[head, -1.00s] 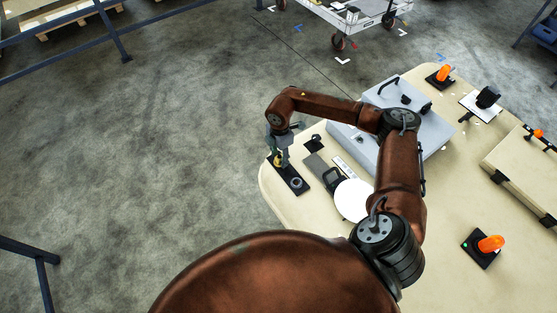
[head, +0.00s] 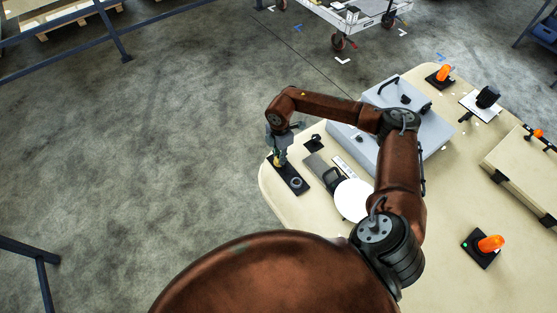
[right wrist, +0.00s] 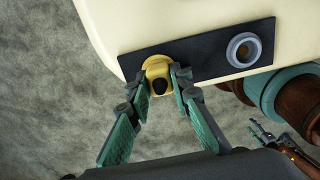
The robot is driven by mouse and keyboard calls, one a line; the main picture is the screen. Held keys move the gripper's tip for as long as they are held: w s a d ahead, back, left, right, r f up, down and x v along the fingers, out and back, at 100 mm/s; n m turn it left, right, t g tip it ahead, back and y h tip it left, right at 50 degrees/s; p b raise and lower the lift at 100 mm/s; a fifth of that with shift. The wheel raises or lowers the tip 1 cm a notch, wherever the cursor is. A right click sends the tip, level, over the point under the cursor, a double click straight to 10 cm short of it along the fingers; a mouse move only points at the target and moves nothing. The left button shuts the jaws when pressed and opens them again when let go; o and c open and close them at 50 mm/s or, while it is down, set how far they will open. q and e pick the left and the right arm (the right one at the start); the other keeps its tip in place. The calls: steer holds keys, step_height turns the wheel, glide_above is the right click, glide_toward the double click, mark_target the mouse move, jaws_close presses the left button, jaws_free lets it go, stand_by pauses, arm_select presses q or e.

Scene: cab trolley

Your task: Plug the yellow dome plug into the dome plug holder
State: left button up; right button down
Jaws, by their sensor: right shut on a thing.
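The yellow dome plug (right wrist: 157,68) sits between the fingertips of my right gripper (right wrist: 160,84), which is shut on it. The plug is over the left end of a black plate (right wrist: 205,62), at the table's edge; whether it touches the plate I cannot tell. A grey round ring socket (right wrist: 243,50), likely the dome plug holder, is at the plate's other end, apart from the plug. In the head view the ring (head: 297,183) lies to the lower right of my right gripper (head: 277,153). My left gripper (right wrist: 268,138) seems to show small at the right wrist view's lower right; its jaws are unclear.
On the table (head: 290,212) beside the plate are a grey pad (head: 316,166), a dark handled part (head: 333,179) and a white disc (head: 353,199). A grey case (head: 362,148) lies under my right arm. Open floor is left of the table.

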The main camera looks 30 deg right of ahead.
steer(key=shift+w+r, duration=0.1)
steer(key=shift+r, duration=0.1)
steer(key=shift+r+p, duration=1.85)
steer(key=shift+r, duration=1)
